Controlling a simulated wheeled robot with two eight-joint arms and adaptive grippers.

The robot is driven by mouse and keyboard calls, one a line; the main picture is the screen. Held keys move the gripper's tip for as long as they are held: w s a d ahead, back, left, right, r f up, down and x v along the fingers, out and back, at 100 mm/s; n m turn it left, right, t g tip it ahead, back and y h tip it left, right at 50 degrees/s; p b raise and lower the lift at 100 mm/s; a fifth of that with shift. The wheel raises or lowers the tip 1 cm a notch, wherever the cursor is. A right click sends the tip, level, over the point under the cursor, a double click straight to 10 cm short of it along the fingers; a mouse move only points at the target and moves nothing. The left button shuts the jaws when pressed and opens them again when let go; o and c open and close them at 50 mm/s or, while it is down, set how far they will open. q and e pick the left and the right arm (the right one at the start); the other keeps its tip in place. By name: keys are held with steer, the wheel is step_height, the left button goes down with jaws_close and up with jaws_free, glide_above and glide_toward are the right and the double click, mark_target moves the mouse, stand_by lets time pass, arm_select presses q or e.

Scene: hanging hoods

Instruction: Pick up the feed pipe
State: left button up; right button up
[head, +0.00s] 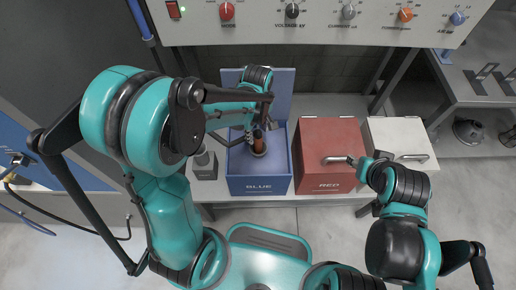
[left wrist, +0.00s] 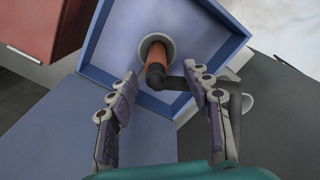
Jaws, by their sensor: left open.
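The feed pipe appears to be the orange-brown cylinder with a black elbow (left wrist: 157,58), standing in a pale round ring inside the open blue box (left wrist: 113,45). In the head view the pipe (head: 259,143) shows partly below my left gripper (head: 257,128). My left gripper is open above the box; in the left wrist view its fingers (left wrist: 163,78) lie to either side of the elbow, with gaps and no visible grip. My right arm's end (head: 376,168) is near the red box's handle; its fingers cannot be made out clearly.
A closed red box (head: 328,135) and a white box (head: 397,136) stand right of the blue box (head: 260,180). The blue lid (head: 284,82) stands raised behind. A grey fitting (head: 204,163) stands at left. A knob panel (head: 320,30) spans the top.

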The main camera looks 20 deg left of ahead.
mark_target(258, 136)
arm_select(q)
steer(key=f, duration=0.2)
steer(key=f+b, duration=0.1)
steer(key=f, duration=0.1)
steer(key=f+b, duration=0.1)
steer(key=shift+w+d+f, duration=0.1)
steer(key=shift+w+f, duration=0.2)
steer(key=shift+f, duration=0.1)
steer(key=shift+r, duration=0.1)
steer(key=shift+c, duration=0.3)
jaws_close()
